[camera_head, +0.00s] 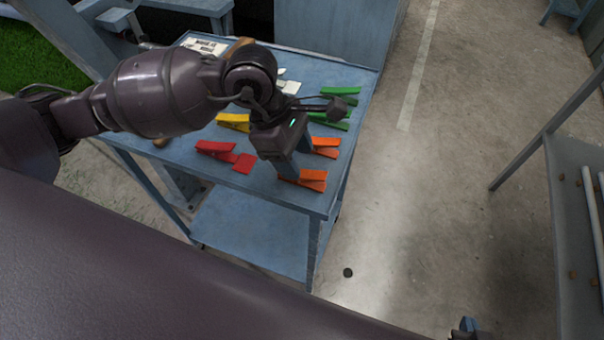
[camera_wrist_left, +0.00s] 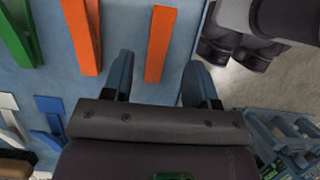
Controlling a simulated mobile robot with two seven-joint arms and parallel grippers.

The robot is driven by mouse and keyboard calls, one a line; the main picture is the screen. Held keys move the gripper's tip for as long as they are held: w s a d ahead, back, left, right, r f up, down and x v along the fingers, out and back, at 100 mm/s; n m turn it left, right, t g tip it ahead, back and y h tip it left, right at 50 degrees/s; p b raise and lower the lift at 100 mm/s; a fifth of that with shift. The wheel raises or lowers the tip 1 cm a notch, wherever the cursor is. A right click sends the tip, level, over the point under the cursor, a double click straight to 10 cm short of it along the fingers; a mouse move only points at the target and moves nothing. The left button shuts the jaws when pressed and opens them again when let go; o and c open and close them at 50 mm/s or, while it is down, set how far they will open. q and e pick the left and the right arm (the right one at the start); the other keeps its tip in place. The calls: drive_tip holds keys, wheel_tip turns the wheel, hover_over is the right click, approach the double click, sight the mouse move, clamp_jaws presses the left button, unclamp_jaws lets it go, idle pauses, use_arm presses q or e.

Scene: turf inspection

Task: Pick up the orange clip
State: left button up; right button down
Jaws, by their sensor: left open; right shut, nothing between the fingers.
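Two orange clips lie on the blue table near its right edge in the head view: a nearer one (camera_head: 314,182) and a farther one (camera_head: 326,143). My left gripper (camera_head: 293,166) is open, pointing down at the nearer clip and partly covering it. In the left wrist view, the nearer clip (camera_wrist_left: 158,45) lies in line with the gap between the open fingers (camera_wrist_left: 160,78), its lower end at that gap. The other orange clip (camera_wrist_left: 83,35) is outside the left finger. My right gripper (camera_head: 468,325) barely shows at the bottom edge, shut and empty.
On the blue table (camera_head: 230,184) lie a red clip (camera_head: 226,154), a yellow clip (camera_head: 233,121), several green clips (camera_head: 340,91) and white ones. Open floor lies to the right, then a grey bench (camera_head: 575,200).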

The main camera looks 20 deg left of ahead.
sight(304, 172)
use_arm(q)
drive_tip(key=shift+x, duration=2.7)
drive_tip(key=shift+w+a, duration=0.1)
drive_tip(key=c, duration=0.8)
